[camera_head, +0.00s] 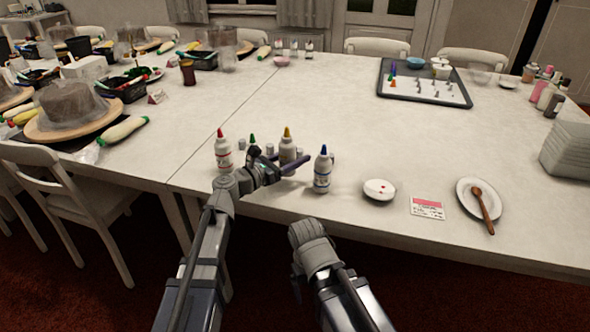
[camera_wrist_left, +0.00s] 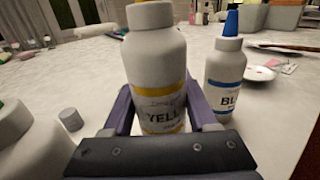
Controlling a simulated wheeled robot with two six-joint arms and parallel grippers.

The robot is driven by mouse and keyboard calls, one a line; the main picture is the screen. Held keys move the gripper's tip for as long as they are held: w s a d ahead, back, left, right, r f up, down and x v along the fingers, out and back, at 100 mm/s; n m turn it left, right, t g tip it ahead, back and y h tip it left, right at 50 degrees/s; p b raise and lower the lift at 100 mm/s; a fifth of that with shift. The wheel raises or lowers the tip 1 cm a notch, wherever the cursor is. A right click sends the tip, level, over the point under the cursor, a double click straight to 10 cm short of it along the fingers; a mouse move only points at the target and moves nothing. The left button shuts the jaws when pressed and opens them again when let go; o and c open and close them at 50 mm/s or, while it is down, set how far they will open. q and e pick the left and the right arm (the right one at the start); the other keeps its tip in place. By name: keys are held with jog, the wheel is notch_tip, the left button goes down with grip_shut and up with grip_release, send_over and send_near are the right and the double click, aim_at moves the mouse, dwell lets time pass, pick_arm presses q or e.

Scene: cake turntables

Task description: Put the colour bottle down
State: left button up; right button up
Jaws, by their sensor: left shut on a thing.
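The yellow colour bottle (camera_head: 288,146) is white with a yellow tip and yellow label bands. My left gripper (camera_head: 285,164) has its purple fingers shut around its lower body. In the left wrist view the bottle (camera_wrist_left: 157,62) stands upright between the fingers, its label partly reading "YELL" and its top cut off. Its base is hidden, so I cannot tell whether it touches the table. The blue bottle (camera_head: 322,172) stands to its right, apart from it. The red bottle (camera_head: 222,152) stands to the left. The green-tipped bottle (camera_head: 252,139) is mostly hidden behind my left gripper. My right gripper is not visible.
A small grey cap (camera_wrist_left: 70,119) lies on the white table (camera_head: 350,125). A white bowl (camera_head: 379,189), a card (camera_head: 427,207) and a plate with a wooden spoon (camera_head: 466,188) lie to the right. A dark tray (camera_head: 460,98) is farther back. The table's middle is clear.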

pick_arm(q)
jog(key=shift+f+b, duration=1.3)
jog(key=shift+f, duration=0.35)
jog(key=shift+f, duration=0.2)
jog(key=o, duration=0.8)
jog(key=shift+r, duration=0.2)
jog(key=shift+s+a, duration=0.2)
jog(key=v, duration=1.1)
jog(key=shift+s+a, duration=0.15)
jog(key=shift+a, duration=0.05)
jog(key=shift+d, duration=0.1)
